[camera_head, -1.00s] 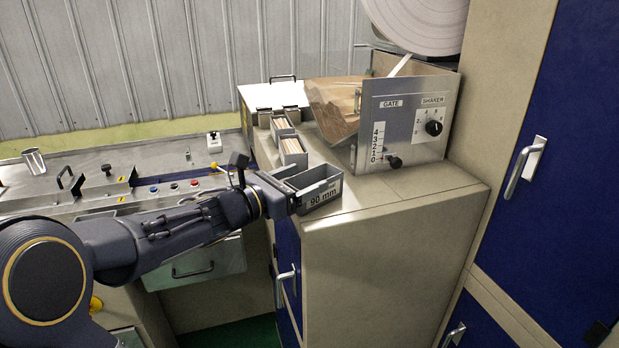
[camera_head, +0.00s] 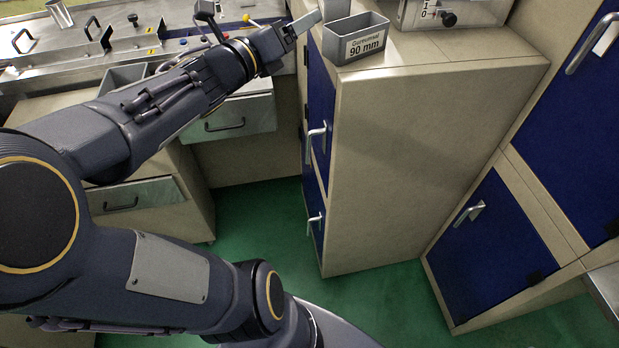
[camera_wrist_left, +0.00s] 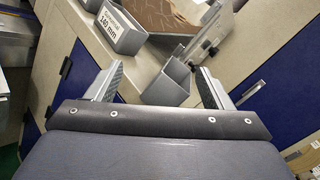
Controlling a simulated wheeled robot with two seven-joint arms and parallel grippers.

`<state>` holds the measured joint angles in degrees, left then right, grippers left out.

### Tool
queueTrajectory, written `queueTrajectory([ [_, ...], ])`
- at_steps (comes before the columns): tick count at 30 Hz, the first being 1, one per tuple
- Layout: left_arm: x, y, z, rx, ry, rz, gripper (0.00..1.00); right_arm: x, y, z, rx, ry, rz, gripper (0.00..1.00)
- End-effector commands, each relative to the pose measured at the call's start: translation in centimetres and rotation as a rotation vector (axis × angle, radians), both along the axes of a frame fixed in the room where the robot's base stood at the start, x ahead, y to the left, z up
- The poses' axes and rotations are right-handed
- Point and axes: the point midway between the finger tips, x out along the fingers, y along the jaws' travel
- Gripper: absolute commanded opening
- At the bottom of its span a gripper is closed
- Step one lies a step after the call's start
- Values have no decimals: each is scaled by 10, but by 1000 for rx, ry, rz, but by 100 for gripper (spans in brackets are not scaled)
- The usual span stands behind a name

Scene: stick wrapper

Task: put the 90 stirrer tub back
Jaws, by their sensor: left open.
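The 90 mm tub (camera_head: 356,46) is a grey open-topped box with a white label reading 90 mm. It stands upright on the cabinet top, close to the front left corner. My left gripper (camera_head: 308,24) is at the tub's left side in the head view, with one pale finger showing. In the left wrist view a grey tub (camera_wrist_left: 168,86) shows between the two spread fingers of this gripper, with a gap to the left finger; its label is not visible there. Contact with the right finger cannot be told. My right gripper is out of view.
A tub labelled 140 mm (camera_wrist_left: 120,30) stands at the upper left of the left wrist view. The control box (camera_head: 470,14) is behind and right of the 90 mm tub. The cabinet top (camera_head: 455,52) is bare to the tub's right.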

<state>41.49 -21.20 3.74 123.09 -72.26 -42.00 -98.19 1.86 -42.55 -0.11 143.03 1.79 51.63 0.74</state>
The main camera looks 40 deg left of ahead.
Motion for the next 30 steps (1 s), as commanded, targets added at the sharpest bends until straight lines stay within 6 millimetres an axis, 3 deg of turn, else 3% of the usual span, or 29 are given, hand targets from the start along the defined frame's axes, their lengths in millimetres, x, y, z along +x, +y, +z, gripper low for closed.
queueTrajectory([
  [2, -7, 3, -6, -399, 23, 136, 74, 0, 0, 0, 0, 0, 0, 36],
  [4, -21, 4, -29, -814, 59, 270, 74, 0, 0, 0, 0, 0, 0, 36],
  [6, -39, -7, -62, -1235, 113, 402, 74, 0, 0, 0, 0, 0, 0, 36],
  [9, -71, -45, -115, -1794, 233, 615, 74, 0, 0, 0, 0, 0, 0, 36],
  [13, -120, -111, -167, -2313, 439, 937, 74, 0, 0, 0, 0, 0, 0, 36],
  [15, -144, -141, -182, -2469, 540, 1104, 74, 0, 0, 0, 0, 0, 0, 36],
  [19, -172, -173, -194, -2597, 657, 1316, 74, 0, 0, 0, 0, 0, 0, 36],
  [30, -179, -180, -196, -2623, 683, 1380, 74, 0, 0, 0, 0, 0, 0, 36],
])
